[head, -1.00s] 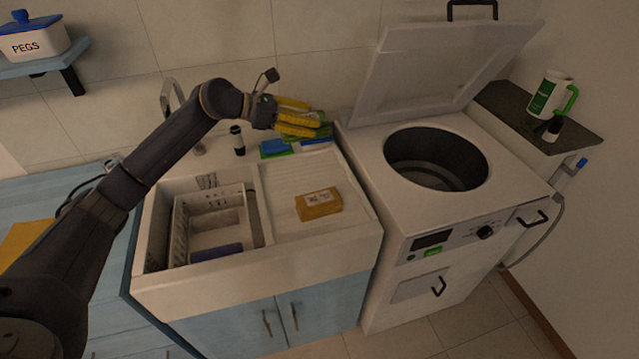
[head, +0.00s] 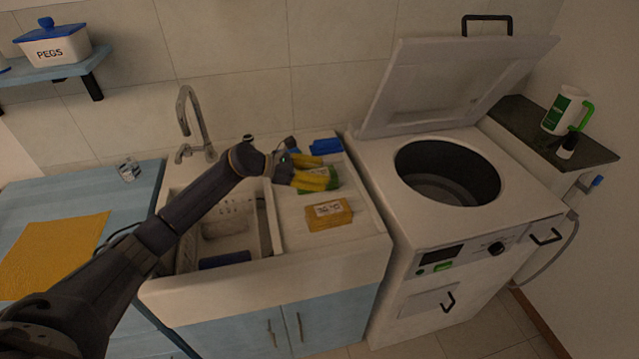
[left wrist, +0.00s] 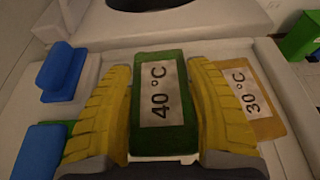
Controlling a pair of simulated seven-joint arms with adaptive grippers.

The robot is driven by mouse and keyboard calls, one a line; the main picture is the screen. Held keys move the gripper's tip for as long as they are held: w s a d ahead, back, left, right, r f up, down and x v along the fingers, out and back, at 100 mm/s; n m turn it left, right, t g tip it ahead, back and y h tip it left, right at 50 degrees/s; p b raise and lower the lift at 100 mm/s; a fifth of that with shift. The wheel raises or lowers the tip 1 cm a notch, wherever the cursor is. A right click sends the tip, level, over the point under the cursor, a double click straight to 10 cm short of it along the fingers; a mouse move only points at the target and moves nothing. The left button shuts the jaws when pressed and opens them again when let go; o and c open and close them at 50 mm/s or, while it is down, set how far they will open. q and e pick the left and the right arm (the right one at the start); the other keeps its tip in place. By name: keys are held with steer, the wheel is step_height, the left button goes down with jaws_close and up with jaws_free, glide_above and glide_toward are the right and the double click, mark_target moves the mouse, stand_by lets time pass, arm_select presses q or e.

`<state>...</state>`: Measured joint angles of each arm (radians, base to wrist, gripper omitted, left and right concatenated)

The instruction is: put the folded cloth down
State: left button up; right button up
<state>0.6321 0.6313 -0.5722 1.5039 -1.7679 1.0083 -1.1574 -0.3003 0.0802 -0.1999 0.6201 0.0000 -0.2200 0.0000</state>
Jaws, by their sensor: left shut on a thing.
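My left gripper (head: 331,172), with yellow ribbed fingers, is shut on a green folded cloth (head: 321,184). In the left wrist view the green cloth (left wrist: 162,105) sits between both fingers, its white "40 °C" label facing up. The cloth is low over the sink's white drainboard (head: 350,235); I cannot tell whether it touches. An orange folded cloth (head: 328,215) lies on the drainboard just in front of it; its "30 °C" label shows in the left wrist view (left wrist: 243,92), beside the right finger. My right gripper is not in view.
A blue item (head: 326,146) lies behind on the drainboard; two blue pieces show in the left wrist view (left wrist: 62,72). The basin with a basket (head: 232,215) is to the left. An open-lidded washer (head: 445,172) stands right. A tap (head: 186,115) rises behind.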

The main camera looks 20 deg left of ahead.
arm_select(q)
steer(key=shift+f, duration=1.75)
steer(key=shift+f, duration=0.15)
steer(key=o, duration=1.2)
steer(key=shift+a+r, duration=0.1)
steer(key=shift+r, duration=0.1)
steer(key=v, duration=1.1)
steer(key=shift+s+a+r, duration=0.15)
steer(key=shift+s+a, duration=0.05)
steer(key=shift+a, duration=0.05)
